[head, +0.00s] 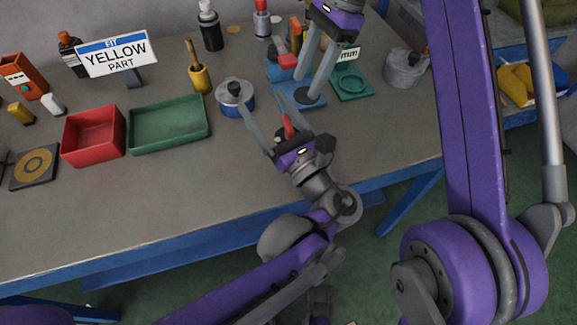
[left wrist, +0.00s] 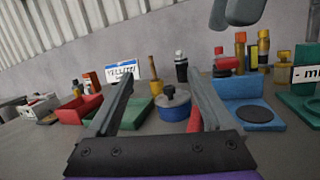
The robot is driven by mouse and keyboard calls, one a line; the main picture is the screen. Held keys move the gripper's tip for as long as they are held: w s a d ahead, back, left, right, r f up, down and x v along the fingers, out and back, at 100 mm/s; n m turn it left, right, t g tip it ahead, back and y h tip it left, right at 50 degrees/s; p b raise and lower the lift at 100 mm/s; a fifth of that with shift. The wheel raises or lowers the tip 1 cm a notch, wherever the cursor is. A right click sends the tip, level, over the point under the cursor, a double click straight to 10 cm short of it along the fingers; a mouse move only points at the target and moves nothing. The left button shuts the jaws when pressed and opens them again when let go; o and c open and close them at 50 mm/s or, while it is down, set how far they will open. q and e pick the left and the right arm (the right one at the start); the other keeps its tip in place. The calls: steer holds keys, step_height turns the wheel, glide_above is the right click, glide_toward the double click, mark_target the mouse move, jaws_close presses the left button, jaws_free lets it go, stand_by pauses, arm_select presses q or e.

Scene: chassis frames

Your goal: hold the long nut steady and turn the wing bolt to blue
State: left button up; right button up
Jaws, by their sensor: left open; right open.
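I cannot clearly identify the long nut or the wing bolt. A small red piece (head: 287,126) shows between the fingers of my left gripper (head: 266,108); it also shows in the left wrist view (left wrist: 194,119), just inside the right finger. My left gripper is open, low over the table in front of the blue stand, and no grip on the piece is visible. My right gripper (head: 302,80) is open and points down over the blue stand (head: 276,73), its fingers partly hiding it. The stand has a dark round disc (head: 308,94) and a red-topped part (head: 288,61).
A blue pot (head: 248,103) stands left of my left gripper. A red bin (head: 92,152), green tray (head: 170,142), yellow cup (head: 200,80) and yellow-part sign (head: 116,54) are farther left. A green pad (head: 352,97) and grey pot (head: 404,82) are right. The table's front left is clear.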

arm_select(q)
steer(key=s+d+f+h, duration=0.2)
steer(key=f, duration=0.1)
steer(key=s+d+f+m+h, duration=0.1)
steer(key=s+d+f+h, duration=0.1)
steer(key=f, duration=0.1)
steer(key=s+d+f+m+h, duration=0.1)
steer(key=s+d+f+h, duration=0.1)
steer(key=s+f, duration=0.1)
steer(key=shift+f, duration=0.3)
steer(key=shift+w+a+f, duration=0.1)
steer(key=shift+w, duration=0.1)
steer(key=x, duration=1)
jaws_close()
arm_select(e)
steer(key=shift+c, duration=0.2)
